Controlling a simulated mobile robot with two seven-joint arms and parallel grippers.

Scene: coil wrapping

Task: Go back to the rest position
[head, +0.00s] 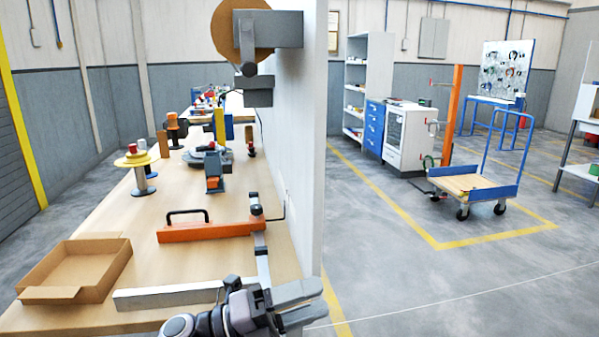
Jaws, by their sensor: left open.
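My left gripper (246,298) is at the bottom edge of the head view, near the front right end of the wooden workbench (160,215). It is open, and I see nothing held in it. The grey arm parts around it hide some of its fingers and part of the bench edge. A pale grey bar (165,297) lies just to its left. My right gripper is not in view.
An open cardboard box (118,272) sits at the bench's front left. An orange tool with a black handle (200,232) lies behind the bar. A white partition (302,140) rises along the bench's right side. Floor beyond it is clear before a flatbed cart (470,184).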

